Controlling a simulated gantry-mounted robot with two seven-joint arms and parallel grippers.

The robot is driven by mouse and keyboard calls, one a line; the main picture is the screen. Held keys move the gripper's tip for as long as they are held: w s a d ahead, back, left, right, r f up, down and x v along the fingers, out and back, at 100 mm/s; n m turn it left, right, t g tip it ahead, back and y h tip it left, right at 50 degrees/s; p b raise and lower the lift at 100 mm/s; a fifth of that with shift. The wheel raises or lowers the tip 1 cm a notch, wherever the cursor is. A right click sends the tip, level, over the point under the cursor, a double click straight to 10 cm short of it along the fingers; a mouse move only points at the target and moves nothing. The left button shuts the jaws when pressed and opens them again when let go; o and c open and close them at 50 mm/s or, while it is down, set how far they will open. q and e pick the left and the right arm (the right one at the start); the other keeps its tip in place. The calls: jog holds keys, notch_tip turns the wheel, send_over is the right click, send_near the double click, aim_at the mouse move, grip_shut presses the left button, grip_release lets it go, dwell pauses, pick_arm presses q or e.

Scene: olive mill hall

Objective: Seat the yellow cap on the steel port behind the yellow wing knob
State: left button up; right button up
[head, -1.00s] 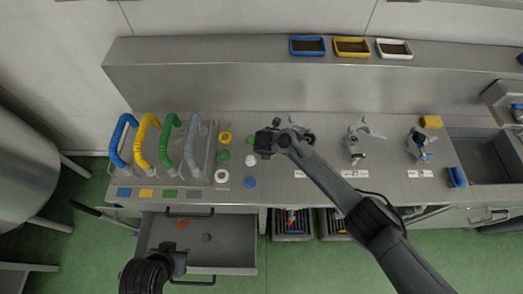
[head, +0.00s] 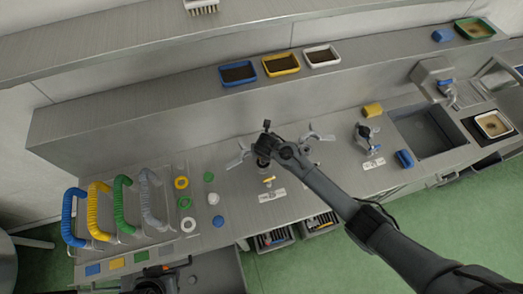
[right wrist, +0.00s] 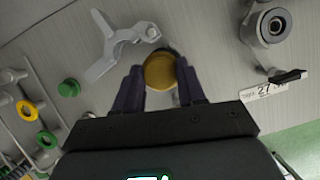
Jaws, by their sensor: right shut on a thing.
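The yellow cap (right wrist: 160,71) is pinched between the fingertips of my right gripper (right wrist: 160,84) in the right wrist view. In the head view my right gripper (head: 263,152) is over the leftmost station on the bench, and the cap is hidden there.
A grey clamp arm (right wrist: 118,45) stands close beside the held cap. Loose caps and rings, including a yellow ring (head: 181,183) and a white cap (head: 213,198), lie left. An open drawer (head: 215,270) juts out below.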

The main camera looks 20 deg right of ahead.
jog(key=shift+f+b, duration=1.75)
jog(key=shift+f, duration=0.05)
jog(key=shift+f+b, duration=0.55)
jog(key=shift+f, duration=0.4)
jog(key=shift+w, duration=0.1)
jog(key=shift+f, duration=0.3)
jog(key=shift+f, duration=0.15)
jog(key=o, duration=1.7)
